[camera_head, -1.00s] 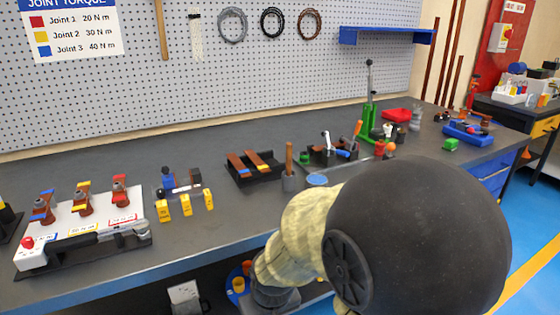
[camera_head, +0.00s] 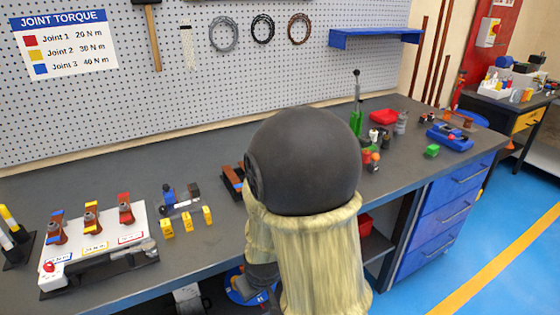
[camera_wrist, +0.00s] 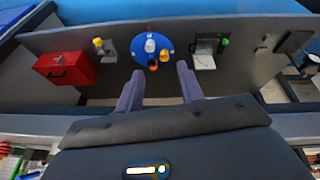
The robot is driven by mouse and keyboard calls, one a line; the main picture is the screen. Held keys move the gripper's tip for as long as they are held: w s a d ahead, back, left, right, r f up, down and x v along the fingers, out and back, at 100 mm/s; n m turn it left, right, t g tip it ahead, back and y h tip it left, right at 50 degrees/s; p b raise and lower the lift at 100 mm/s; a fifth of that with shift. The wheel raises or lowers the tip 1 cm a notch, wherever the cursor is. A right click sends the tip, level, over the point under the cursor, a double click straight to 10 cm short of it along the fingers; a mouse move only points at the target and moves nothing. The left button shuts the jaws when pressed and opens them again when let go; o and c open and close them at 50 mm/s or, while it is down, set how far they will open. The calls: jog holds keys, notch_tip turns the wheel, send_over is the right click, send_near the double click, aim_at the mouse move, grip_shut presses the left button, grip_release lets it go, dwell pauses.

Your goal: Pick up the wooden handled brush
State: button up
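The brush is not clearly visible in either current view. In the earlier head view, an upright wooden handle stands in a small grey holder on the bench. My arm's large dark rounded joint now covers that spot in the head view. My gripper (camera_wrist: 160,72) shows in the wrist view with its two fingers apart and nothing between them. It faces a low shelf (camera_wrist: 240,112) under the bench, away from the bench top. I cannot make out the gripper in the head view.
The shelf holds a red toolbox (camera_wrist: 65,68) and a round blue tray (camera_wrist: 140,48). A pegboard (camera_head: 270,80) stands behind.

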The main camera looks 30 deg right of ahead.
jog(key=w+d+r+n+t+h+p, duration=0.25)
jog(key=d+r+n+h+p, duration=0.3)
jog(key=p, duration=0.45)
jog(key=w+d+r+n+t+h+p, duration=0.25)
jog(key=d+r+n+p, duration=0.25)
jog(key=d+n+p, duration=0.4)
notch_tip(320, 180, up, 6)
jog(key=a+n+t+y+p, duration=0.2)
jog(key=n+t, duration=0.6)
jog(key=n, duration=0.8)
jog(key=shift+w+a+y+p, duration=0.15)
jog(key=shift+a+y+p, duration=0.25)
jog(key=shift+y+p, duration=0.3)
jog(key=shift+w+f, duration=0.15)
